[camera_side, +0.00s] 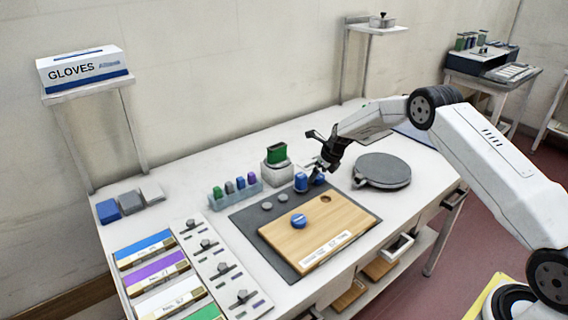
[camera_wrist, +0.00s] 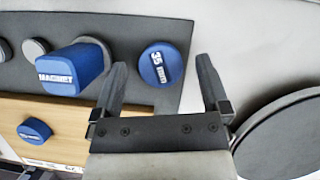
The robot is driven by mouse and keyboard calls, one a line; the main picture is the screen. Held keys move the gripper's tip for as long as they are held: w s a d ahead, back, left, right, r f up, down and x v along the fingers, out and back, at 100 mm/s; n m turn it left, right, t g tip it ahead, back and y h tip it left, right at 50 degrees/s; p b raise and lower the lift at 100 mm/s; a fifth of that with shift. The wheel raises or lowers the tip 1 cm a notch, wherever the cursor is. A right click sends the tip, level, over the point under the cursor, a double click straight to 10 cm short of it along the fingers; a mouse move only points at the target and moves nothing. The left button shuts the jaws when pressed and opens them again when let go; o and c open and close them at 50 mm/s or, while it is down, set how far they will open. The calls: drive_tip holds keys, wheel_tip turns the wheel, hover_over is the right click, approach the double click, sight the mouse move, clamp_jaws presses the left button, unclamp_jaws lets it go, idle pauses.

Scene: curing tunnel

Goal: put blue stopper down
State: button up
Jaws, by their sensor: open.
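A round blue stopper marked 35 mm (camera_wrist: 160,65) lies on the dark mat (camera_wrist: 125,30) in the wrist view. In the side view this stopper (camera_side: 319,180) is partly hidden by my gripper (camera_side: 322,170). My gripper (camera_wrist: 161,63) is open, with one finger on each side of the stopper and gaps visible between. Another blue stopper (camera_side: 299,220) sits on the wooden board (camera_side: 345,237), left of an open round hole (camera_side: 326,198); it also shows in the wrist view (camera_wrist: 34,130).
A blue block marked MAGNET (camera_wrist: 72,70) stands close to the left finger. Grey discs (camera_side: 267,206) lie on the mat. A round dark plate (camera_side: 382,170) is right of my gripper. A rack of small coloured pieces (camera_side: 236,190) and a green-topped block (camera_side: 278,165) stand left.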

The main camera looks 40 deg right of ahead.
drive_tip(key=v, duration=1.1)
drive_tip(key=shift+r, duration=0.15)
idle(0.5)
drive_tip(key=s+a+r+n, duration=0.1)
drive_tip(key=s+a+n, duration=0.4)
drive_tip(key=s+n, duration=0.5)
drive_tip(key=s+a+r+n+g, duration=0.1)
drive_tip(key=s+a+n, duration=0.4)
drive_tip(key=s+n, duration=0.5)
drive_tip(key=s+a+r+n+g, duration=0.1)
drive_tip(key=s+a+n, duration=0.4)
drive_tip(key=s+n, duration=0.5)
drive_tip(key=n, duration=0.3)
drive_tip(key=shift+s+a+n+h, duration=0.2)
drive_tip(key=shift+a+n+h, duration=0.2)
